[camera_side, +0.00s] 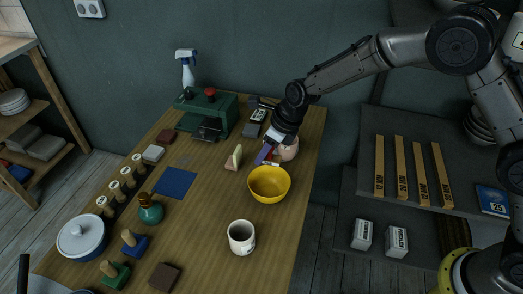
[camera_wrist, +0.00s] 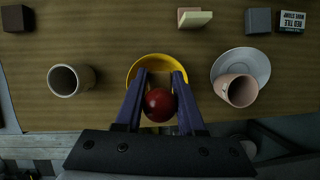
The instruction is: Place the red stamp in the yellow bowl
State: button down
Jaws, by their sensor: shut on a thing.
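My gripper (camera_wrist: 159,76) is shut on a round red thing, the red stamp (camera_wrist: 159,105), which shows between the purple fingers in the wrist view. The yellow bowl (camera_wrist: 149,62) lies behind the fingertips there, partly covered by them and the stamp. In the side view my gripper (camera_side: 264,154) is just behind the bowl (camera_side: 268,187) and above the table. The stamp is hard to make out in the side view. The bowl stands upright.
A pink cup (camera_side: 288,152) on a saucer (camera_wrist: 258,60) stands close to the bowl. A white mug (camera_side: 241,238) stands in front. A cream wedge (camera_side: 234,157) is left of the bowl. Stamps, a blue mat (camera_side: 175,182) and a green machine (camera_side: 205,110) are farther left.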

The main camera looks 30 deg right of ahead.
send_over(264, 191)
jog(key=shift+f, duration=4.75)
jog(key=shift+c, duration=2.2)
grip_release()
jog(key=shift+r, duration=0.1)
jog(key=shift+r, duration=3.45)
